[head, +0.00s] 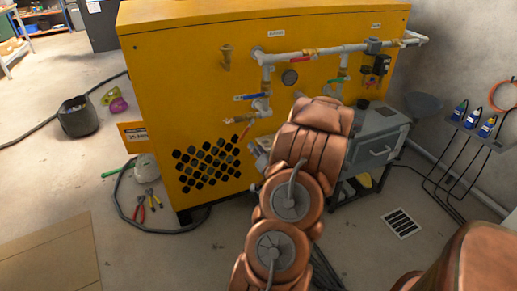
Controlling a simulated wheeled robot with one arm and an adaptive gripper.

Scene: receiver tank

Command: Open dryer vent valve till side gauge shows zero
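A large yellow cabinet (190,75) carries grey piping (330,51) on its front. Valves show with a red handle (300,60), a blue handle (250,97), a green handle (338,80) and an orange handle (238,119). The labels are too small to read, so I cannot tell which is the dryer vent valve. My copper arm reaches up in front of the cabinet's lower right. My gripper is not distinguishable, apparently hidden behind the arm.
A grey box unit (378,140) stands right of my arm. A side stand with several bottles (476,122) and hanging black hoses is at far right. A black bin (77,116), pliers (140,208) and black hose lie left. A floor drain (400,223) is at right.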

